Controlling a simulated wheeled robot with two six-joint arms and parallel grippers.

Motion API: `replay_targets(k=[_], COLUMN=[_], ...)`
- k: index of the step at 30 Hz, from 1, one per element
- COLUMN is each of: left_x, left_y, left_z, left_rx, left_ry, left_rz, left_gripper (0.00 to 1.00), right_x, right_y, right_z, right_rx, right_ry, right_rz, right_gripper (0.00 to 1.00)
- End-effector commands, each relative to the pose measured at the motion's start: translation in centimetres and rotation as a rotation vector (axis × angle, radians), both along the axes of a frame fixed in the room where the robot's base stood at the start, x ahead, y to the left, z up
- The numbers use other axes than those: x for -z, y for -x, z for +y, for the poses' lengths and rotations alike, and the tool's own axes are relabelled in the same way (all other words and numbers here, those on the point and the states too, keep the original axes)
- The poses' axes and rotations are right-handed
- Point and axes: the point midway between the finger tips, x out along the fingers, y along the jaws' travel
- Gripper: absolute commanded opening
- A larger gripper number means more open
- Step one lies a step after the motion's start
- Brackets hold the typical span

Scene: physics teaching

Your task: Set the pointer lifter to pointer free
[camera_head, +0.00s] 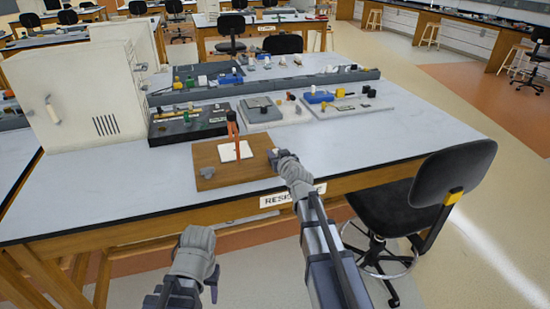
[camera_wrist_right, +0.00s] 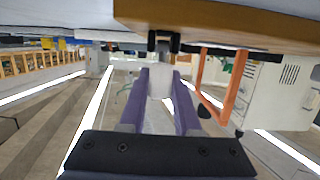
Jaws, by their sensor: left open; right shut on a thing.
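A wooden board (camera_head: 206,158) lies on the near table, carrying a white square plate (camera_head: 229,153) and an upright orange arm (camera_head: 233,135). My right gripper (camera_head: 278,156) is at the board's right edge. In the right wrist view it (camera_wrist_right: 162,84) is shut on a small pale knob-like part (camera_wrist_right: 160,80), just beside a dark bracket (camera_wrist_right: 163,42) on the board's side. I take this part to be the pointer lifter; its setting cannot be read. The orange arm also shows there as a bent frame (camera_wrist_right: 232,90). My left gripper (camera_head: 205,262) is open and empty, low in front of the table.
A large cream cabinet (camera_head: 80,95) stands at the left of the table. Trays of small apparatus, including a black one (camera_head: 180,120), line the back. A black chair (camera_head: 440,190) stands at the right. The tabletop right of the board is clear.

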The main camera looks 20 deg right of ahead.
Motion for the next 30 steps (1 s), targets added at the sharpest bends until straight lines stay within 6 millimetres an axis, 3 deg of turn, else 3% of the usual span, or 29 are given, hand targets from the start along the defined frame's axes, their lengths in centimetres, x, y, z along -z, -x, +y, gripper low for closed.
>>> replay_targets(k=[10,11,18,30], left_x=[0.21,0.21,0.21,0.03], left_y=[0.0,0.0,0.0,0.0], left_z=[0.0,0.0,0.0,0.0], left_rx=[0.0,0.0,0.0,0.0], left_ry=[0.0,0.0,0.0,0.0], left_rz=[0.0,0.0,0.0,0.0], left_gripper=[0.5,0.5,0.5,0.5], right_x=[0.0,0.01,0.01,-0.18], right_y=[0.11,0.12,0.1,0.68], right_z=[0.03,0.03,0.02,-0.01], right_rx=[-0.001,-0.001,0.0,0.0], right_ry=[0.0,0.0,0.001,0.0], right_rz=[-0.009,-0.009,-0.009,-0.01], right_gripper=[0.0,0.32,0.59,0.61])
